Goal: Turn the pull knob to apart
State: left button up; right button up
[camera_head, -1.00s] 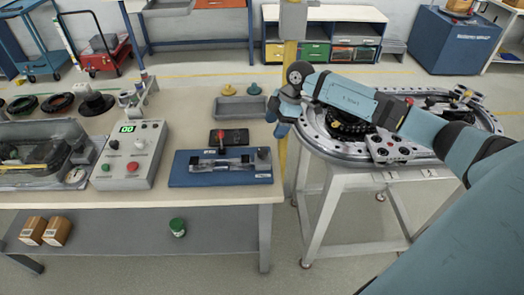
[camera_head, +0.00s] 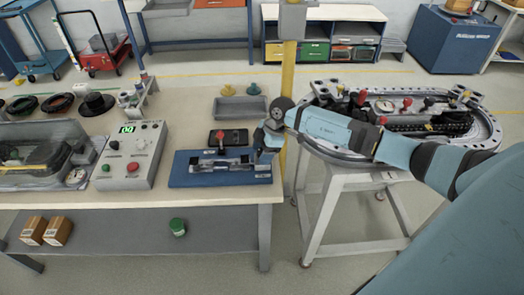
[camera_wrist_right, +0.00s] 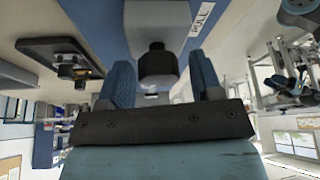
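The pull knob (camera_wrist_right: 157,68) is a dark grey block-shaped knob on a blue fixture, beside a white label reading PULL (camera_wrist_right: 201,19) in the right wrist view. In the head view the blue fixture (camera_head: 195,180) lies at the right end of the workbench, and my gripper hides the knob at its right end. My right gripper (camera_head: 264,147) is over that end. In the right wrist view its two blue fingers (camera_wrist_right: 162,80) stand open on either side of the knob, with gaps visible. My left gripper is not in view.
A black plate with a red-topped part (camera_head: 220,137) lies just behind the fixture. A grey control box (camera_head: 130,160) stands to its left and a grey tray (camera_head: 241,107) behind. A yellow post (camera_head: 289,75) and the ring track (camera_head: 345,155) are to the right.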

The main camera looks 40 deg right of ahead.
jog(key=c, duration=0.7)
